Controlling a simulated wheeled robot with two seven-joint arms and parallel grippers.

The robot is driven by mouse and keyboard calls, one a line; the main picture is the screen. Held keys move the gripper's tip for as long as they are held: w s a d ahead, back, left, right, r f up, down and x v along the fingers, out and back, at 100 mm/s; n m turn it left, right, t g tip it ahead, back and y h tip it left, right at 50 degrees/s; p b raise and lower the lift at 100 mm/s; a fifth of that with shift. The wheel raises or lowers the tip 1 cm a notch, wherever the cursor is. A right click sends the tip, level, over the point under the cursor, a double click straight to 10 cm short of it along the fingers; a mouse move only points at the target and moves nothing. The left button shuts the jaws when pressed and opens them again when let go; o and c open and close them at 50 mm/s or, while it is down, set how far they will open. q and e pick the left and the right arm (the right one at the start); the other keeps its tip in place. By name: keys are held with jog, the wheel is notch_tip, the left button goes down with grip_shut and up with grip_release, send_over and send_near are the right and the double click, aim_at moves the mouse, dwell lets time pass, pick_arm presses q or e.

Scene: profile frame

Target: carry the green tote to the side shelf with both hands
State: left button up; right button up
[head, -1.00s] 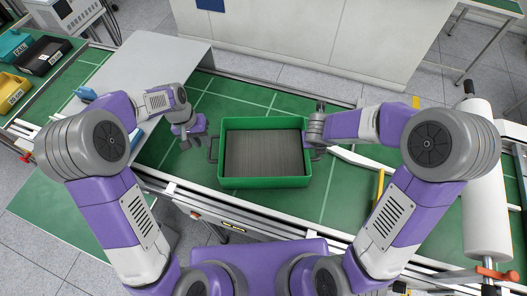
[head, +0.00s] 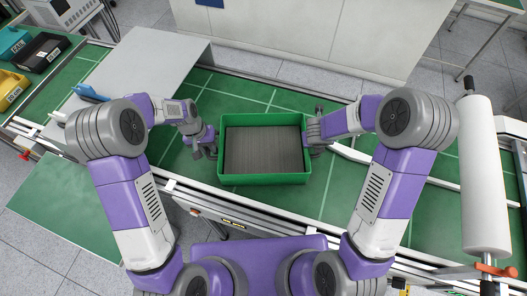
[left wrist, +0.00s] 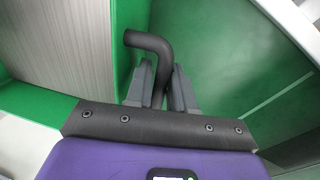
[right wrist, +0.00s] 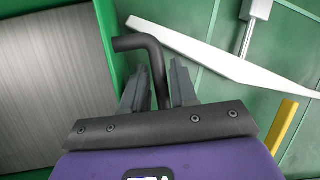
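The green tote (head: 262,179) is an open box with a grey ribbed inside, resting on the green worktop in the head view. It has a dark bent handle at each end. My left gripper (head: 204,152) is at the tote's left end. In the left wrist view its two fingers (left wrist: 161,88) lie close on both sides of the left handle (left wrist: 147,40) and appear shut on it. My right gripper (head: 316,138) is at the right end. In the right wrist view its fingers (right wrist: 160,88) appear shut on the right handle (right wrist: 130,43). The contact faces are partly hidden.
A grey raised surface (head: 150,62) stands left of the tote. Small bins (head: 42,53) sit at the far left. A white angled rail (head: 350,154) lies right of the tote, and a white roll (head: 486,180) stands at the far right. A pale cabinet (head: 300,40) is behind.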

pick_arm(q)
jog(key=shift+c, duration=0.2)
grip_shut()
pick_arm(e)
grip_shut()
pick_arm(q)
jog(key=shift+r, duration=0.1)
dwell(0.7)
jog(key=shift+w+r, duration=0.1)
jog(key=shift+w, duration=0.05)
pick_arm(e)
jog(key=shift+w+r, duration=0.15)
